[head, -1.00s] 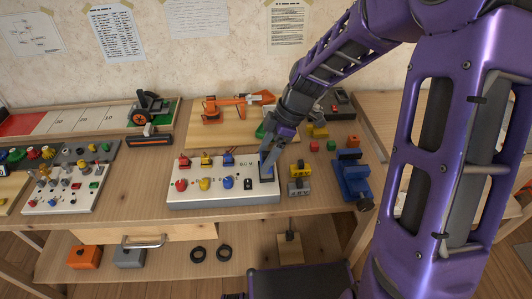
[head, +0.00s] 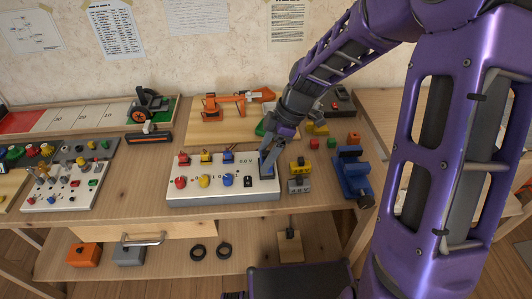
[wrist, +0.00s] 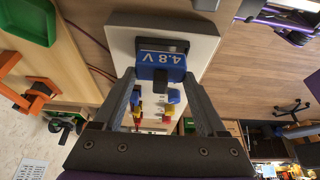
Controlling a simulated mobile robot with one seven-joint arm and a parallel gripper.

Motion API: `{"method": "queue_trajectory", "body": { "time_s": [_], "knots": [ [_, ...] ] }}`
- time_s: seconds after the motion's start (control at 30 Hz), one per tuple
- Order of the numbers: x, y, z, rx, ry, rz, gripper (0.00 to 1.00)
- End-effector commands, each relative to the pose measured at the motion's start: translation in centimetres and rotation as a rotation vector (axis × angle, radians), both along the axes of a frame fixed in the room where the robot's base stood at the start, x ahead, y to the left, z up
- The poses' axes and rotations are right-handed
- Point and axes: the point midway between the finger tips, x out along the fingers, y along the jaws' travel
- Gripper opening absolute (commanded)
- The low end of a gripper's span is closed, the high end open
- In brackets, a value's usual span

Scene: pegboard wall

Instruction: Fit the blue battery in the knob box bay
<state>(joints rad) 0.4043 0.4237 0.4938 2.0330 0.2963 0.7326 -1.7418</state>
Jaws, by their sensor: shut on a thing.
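The knob box (head: 215,200) is a white panel on the bench with red, yellow and blue knobs along its front. Its bay (wrist: 180,46) is a dark recess at the box's right end in the head view. The blue battery (wrist: 160,68), marked 4.8 V, is between my fingertips in the wrist view and also shows in the head view (head: 264,169). My gripper (wrist: 160,80) is shut on it, right at the bay. A dark part of the bay shows beside the battery; how deep the battery sits is hidden.
Yellow and grey blocks (head: 299,185) and a blue vise (head: 352,178) stand right of the box. An orange toy arm (head: 235,102) lies on a board behind. Another control panel (head: 62,187) is at the left. Bench between the panels is clear.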

Motion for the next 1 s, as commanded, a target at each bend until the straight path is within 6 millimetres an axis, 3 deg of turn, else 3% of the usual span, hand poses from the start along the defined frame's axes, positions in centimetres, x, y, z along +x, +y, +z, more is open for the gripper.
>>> {"method": "queue_trajectory", "body": {
  "time_s": [1.0],
  "knots": [
    [0.0, 0.0, -1.0, 0.0, 0.0, 0.0, 0.14]
  ]
}}
